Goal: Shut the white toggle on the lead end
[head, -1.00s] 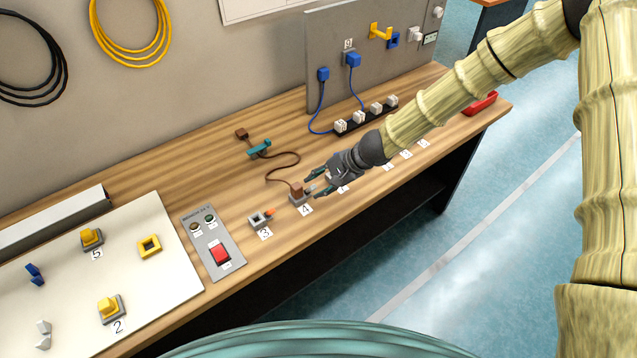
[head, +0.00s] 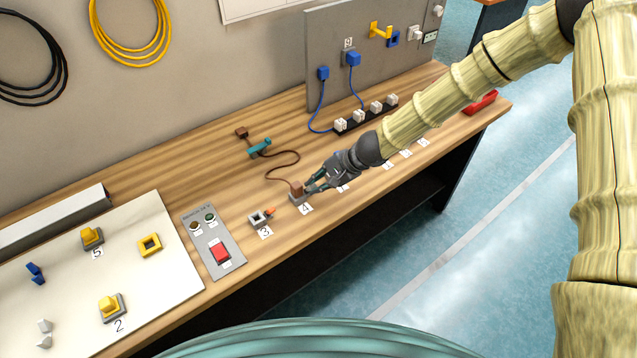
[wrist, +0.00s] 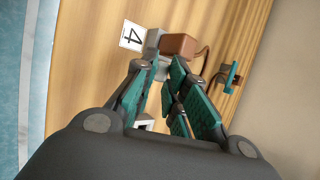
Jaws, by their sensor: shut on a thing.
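The lead end is a brown block (head: 296,187) on a grey base (head: 298,199) by the card marked 4. Its brown cord curls back over the bench. In the wrist view the brown block (wrist: 180,45) and grey base (wrist: 153,43) lie just past my fingertips. My gripper (head: 312,185) is at the right side of the block, low over the bench. Its teal fingers (wrist: 161,70) are closed in on the side of the lead end where the white toggle sits. The toggle is mostly hidden by the fingers, so its angle cannot be told.
A panel with a red switch (head: 220,252) is further left. A teal clip (head: 260,148) holds the cord behind. A black strip with white switches (head: 366,116) is at the back right.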

